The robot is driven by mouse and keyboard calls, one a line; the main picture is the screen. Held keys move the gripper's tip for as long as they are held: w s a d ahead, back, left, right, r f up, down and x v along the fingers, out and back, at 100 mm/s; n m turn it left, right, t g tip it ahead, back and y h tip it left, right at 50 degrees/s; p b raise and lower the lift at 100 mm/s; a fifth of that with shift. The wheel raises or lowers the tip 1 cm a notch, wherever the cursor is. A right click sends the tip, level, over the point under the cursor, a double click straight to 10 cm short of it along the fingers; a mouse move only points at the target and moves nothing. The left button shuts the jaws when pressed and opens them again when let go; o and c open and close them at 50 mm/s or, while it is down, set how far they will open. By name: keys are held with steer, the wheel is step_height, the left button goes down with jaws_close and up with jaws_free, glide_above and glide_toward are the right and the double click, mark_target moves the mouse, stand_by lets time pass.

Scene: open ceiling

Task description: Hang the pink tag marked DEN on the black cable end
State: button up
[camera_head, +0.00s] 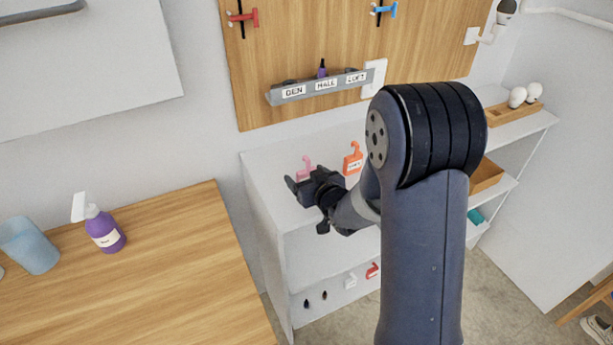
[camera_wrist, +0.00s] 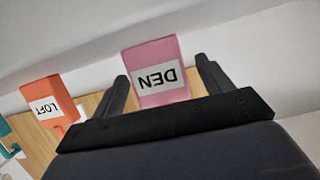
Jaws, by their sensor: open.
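The pink tag marked DEN (camera_head: 305,168) stands on the white shelf's top board, partly hidden behind my gripper (camera_head: 299,184) in the head view. In the wrist view the pink tag (camera_wrist: 160,60) lies between the two fingers of my gripper (camera_wrist: 162,70), its lettering upside down. The fingers are open, with a visible gap at the right finger; I cannot tell whether the left finger touches the tag. A grey rail (camera_head: 308,90) labelled DEN, HALL and LOFT is on the wooden wall board. I cannot clearly pick out the black cable end.
An orange tag marked LOFT (camera_head: 353,160) stands right of the pink one in the head view; it shows at left in the wrist view (camera_wrist: 48,103). Lower shelves hold a white tag (camera_head: 350,281) and a red tag (camera_head: 372,270). A purple spray bottle (camera_head: 104,230) stands on the wooden table (camera_head: 150,280).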

steer(key=shift+x, duration=1.05)
steer(key=shift+c, duration=0.4)
steer(key=c, duration=1.1)
steer(key=shift+o, duration=0.2)
